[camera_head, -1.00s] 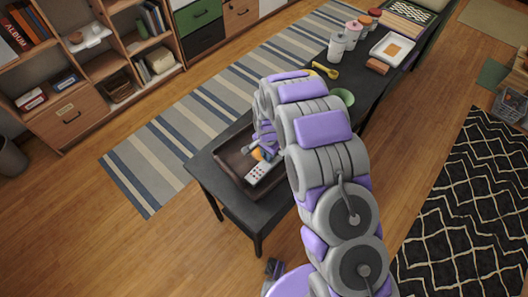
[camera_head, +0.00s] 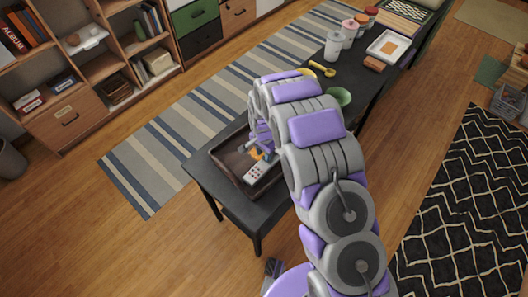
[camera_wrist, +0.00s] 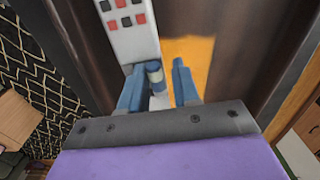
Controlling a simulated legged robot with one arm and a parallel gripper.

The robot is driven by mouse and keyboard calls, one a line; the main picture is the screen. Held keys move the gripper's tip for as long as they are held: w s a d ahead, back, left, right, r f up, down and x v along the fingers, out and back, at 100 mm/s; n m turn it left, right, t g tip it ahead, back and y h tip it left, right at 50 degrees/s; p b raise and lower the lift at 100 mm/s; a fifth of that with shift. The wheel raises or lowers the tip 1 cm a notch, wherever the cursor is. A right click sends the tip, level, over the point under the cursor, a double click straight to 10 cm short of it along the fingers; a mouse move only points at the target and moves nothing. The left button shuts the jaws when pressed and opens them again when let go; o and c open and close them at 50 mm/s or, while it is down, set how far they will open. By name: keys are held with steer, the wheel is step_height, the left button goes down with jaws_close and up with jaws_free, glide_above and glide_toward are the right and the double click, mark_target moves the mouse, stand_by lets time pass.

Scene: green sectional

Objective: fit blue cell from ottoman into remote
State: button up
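The white remote (camera_head: 256,173), with red and dark buttons, lies in a dark brown tray (camera_head: 228,175) on a long black table. In the wrist view the remote (camera_wrist: 130,38) is at the upper left, partly cut off. The blue cell (camera_wrist: 155,76), a small cylinder with a pale band, stands between my fingertips near the remote's lower end. It is close to the left finger, with a gap to the right one. My gripper (camera_wrist: 160,82) appears open around it. I cannot tell whether the cell is seated in the remote. My arm hides part of the tray in the head view.
An orange item (camera_wrist: 190,55) lies in the tray beside the remote. Further along the table are a yellow utensil (camera_head: 322,69), a green bowl (camera_head: 338,97), a grey cup (camera_head: 334,46) and a white tray (camera_head: 388,46).

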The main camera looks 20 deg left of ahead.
steer(key=shift+s+d+f, duration=0.45)
steer(key=shift+s+f, duration=0.3)
steer(key=shift+r, duration=0.1)
steer(key=r, duration=0.3)
steer(key=w+a+r+p, duration=0.1)
steer(key=shift+r, duration=0.4)
step_height(320, 180, up, 14)
steer(key=p, duration=0.2)
steer(key=shift+f, duration=0.2)
steer(key=shift+w+d, duration=0.1)
